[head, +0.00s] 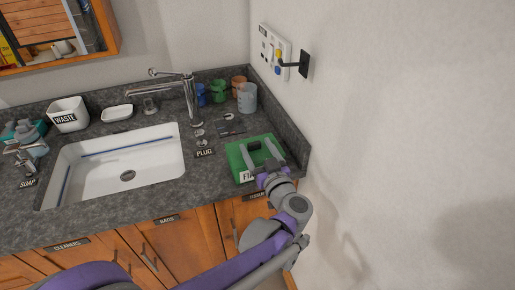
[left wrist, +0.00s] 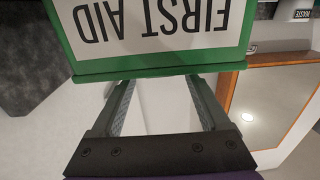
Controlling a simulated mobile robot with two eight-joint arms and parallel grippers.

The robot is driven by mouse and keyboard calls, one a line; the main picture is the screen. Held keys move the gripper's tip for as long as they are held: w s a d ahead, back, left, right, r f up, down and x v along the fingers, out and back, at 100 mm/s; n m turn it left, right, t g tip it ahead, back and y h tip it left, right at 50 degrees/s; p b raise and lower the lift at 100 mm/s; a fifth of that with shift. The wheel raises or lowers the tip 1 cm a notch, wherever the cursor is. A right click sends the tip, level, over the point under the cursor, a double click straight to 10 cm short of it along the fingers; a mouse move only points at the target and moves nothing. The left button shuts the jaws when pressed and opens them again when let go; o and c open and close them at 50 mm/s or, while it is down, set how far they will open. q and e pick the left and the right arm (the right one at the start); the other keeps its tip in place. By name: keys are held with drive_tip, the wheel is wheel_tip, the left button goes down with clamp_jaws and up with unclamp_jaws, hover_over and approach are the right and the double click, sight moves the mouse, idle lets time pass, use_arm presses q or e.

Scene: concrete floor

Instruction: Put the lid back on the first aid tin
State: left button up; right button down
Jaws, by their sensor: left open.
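A green first aid tin or its lid (head: 236,152) is at the right end of the dark counter; I cannot tell whether lid and tin are apart. A white label starting with "FI" (head: 246,177) shows at its front, partly hidden by my arm. In the left wrist view the green piece (left wrist: 160,67) fills the top, its "FIRST AID" label upside down. My left gripper (head: 255,147) is open, its two fingers spread over the green piece in the head view. My right gripper is not in view.
A white sink (head: 120,160) with a tap (head: 188,92) lies to the left. Several cups, including a clear one (head: 247,98), stand behind the green piece. Small items lie beside the "PLUG" label (head: 204,153). The wall (head: 400,120) closes off the right side.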

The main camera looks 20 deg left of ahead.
use_arm(q)
drive_tip(key=shift+r, duration=0.3)
drive_tip(key=v, duration=1.2)
wheel_tip(320, 180, up, 4)
drive_tip(key=w+d+m+t+h, duration=0.2)
drive_tip(key=d+m+t+h, duration=0.15)
drive_tip(key=m+h, duration=0.65)
drive_tip(key=s+a+f+n+g, duration=0.1)
drive_tip(key=s+a+f+g, duration=0.5)
drive_tip(key=s+f, duration=0.4)
drive_tip(key=s+a+f+n+g, duration=0.1)
drive_tip(key=s+a+f+g, duration=0.6)
drive_tip(key=s+f, duration=0.4)
drive_tip(key=shift+a+n+h, duration=0.25)
drive_tip(key=shift+n+h, duration=0.05)
drive_tip(key=shift+n, duration=0.1)
